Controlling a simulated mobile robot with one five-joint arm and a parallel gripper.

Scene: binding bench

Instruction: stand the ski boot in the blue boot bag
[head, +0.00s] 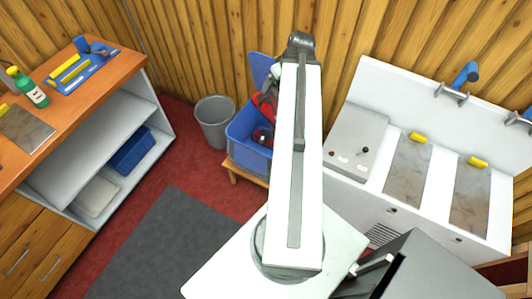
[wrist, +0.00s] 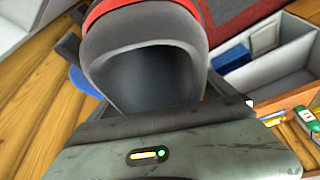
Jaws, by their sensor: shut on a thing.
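The ski boot (wrist: 148,62) fills the upper middle of the wrist view, with a dark grey cuff and a red band. My gripper (wrist: 165,122) is shut on it at the near edge of its cuff. In the head view, the red of the boot (head: 264,103) shows left of my arm, over the back of the blue boot bag (head: 240,147). The bag stands open with its blue flap raised behind. I cannot tell how deep the boot sits.
The bag rests on a low wooden stand (head: 240,173). A grey bin (head: 215,121) stands just left of it. A white sink unit (head: 400,209) is at the right, and a workbench (head: 90,95) with shelves is at the left. The floor by the grey mat (head: 165,245) is clear.

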